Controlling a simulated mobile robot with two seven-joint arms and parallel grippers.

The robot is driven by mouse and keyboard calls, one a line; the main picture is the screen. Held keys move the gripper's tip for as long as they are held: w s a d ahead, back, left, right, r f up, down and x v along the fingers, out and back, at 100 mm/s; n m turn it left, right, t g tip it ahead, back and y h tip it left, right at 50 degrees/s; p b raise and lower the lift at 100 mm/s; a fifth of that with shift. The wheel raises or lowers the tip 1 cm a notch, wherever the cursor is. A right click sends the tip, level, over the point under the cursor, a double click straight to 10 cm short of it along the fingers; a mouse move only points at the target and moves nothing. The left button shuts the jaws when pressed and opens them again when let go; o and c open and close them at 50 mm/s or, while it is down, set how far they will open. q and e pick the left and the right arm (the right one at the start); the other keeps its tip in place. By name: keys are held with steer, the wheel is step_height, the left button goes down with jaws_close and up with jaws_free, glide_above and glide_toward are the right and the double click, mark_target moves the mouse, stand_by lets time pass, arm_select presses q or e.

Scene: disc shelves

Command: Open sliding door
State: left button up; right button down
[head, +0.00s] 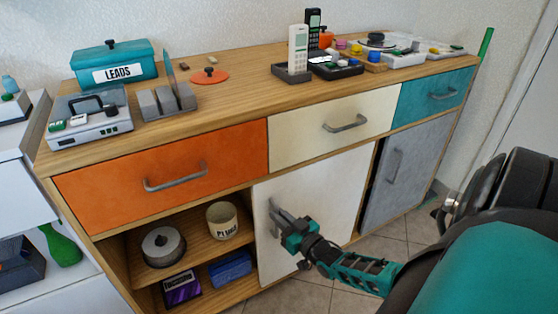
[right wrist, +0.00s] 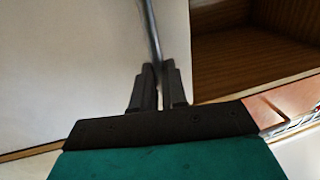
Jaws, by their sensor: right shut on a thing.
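The white sliding door (head: 322,195) covers the middle of the sideboard's lower level. Its grey vertical handle (head: 271,210) sits near its left edge. My right gripper (head: 279,214) is at the handle and shut on it. In the right wrist view the handle (right wrist: 152,28) runs down between the two dark fingers (right wrist: 160,88), with the door's pale face (right wrist: 75,65) to the left. The fingers hide the lower part of the handle. A grey door (head: 408,168) with its own handle (head: 394,165) stands to the right. My left gripper is not in view.
Left of the white door, an open compartment (head: 200,250) holds a disc spindle (head: 163,247), a cream mug (head: 222,220) and boxes. Orange (head: 225,160), cream (head: 300,138) and teal (head: 418,100) drawers sit above. The tiled floor (head: 300,298) in front shows clear.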

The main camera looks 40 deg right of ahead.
steer(key=c, duration=1.2)
jaws_free()
steer(key=shift+o, duration=0.2)
arm_select(q)
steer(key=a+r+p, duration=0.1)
steer(key=p, duration=0.2)
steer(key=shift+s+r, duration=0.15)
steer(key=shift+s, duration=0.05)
arm_select(e)
steer(key=s+a, duration=0.1)
steer(key=s, duration=1.1)
steer(key=shift+s, duration=0.4)
